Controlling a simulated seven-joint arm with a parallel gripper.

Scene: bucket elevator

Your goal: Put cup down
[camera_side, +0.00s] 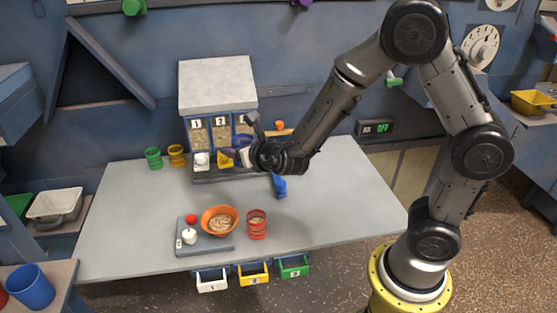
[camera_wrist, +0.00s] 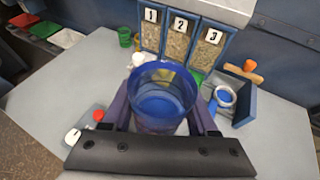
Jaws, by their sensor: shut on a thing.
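My gripper (camera_side: 236,153) is shut on a blue cup (camera_wrist: 162,98), with one finger on each side of it in the wrist view. The cup is upright and its open top shows a blue inside. In the side view the blue cup (camera_side: 242,141) is partly hidden by my wrist. It is in front of the numbered dispenser (camera_side: 217,90), by the tray at its foot. Whether the cup's base touches anything is hidden.
A green cup (camera_side: 153,158) and a yellow cup (camera_side: 177,156) stand at the back left. A red cup (camera_side: 257,230), an orange bowl (camera_side: 207,226) and a grey scale (camera_side: 184,247) are in front. A blue object (camera_side: 279,186) lies right.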

